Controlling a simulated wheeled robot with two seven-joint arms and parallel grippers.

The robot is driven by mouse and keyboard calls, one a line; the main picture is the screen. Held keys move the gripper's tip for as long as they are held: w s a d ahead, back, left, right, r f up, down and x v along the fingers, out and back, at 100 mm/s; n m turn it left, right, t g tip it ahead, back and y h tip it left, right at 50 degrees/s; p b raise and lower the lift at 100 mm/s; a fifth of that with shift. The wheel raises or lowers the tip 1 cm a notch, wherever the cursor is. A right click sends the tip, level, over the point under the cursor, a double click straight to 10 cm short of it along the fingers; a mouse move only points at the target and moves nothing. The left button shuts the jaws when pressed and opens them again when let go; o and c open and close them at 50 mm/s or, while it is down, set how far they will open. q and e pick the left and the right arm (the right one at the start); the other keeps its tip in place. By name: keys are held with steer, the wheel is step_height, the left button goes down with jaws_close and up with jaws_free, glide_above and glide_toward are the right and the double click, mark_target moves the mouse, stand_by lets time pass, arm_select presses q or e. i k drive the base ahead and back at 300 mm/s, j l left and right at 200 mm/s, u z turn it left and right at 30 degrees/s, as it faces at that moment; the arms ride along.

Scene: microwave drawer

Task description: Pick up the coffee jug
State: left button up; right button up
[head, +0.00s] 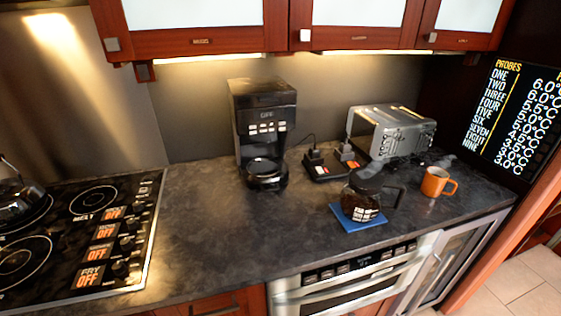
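Neither of my grippers shows in this view, and nothing is touching the jug from my side.
A black coffee maker (262,125) stands behind left of the jug. A grey toaster (393,132) and a dark tray (329,167) are behind it. An orange mug (435,182) stands to the right. A stovetop (75,230) is at left. The counter between stovetop and mat is clear.

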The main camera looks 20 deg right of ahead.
mark_target(359, 205)
steer(key=z, duration=1.2)
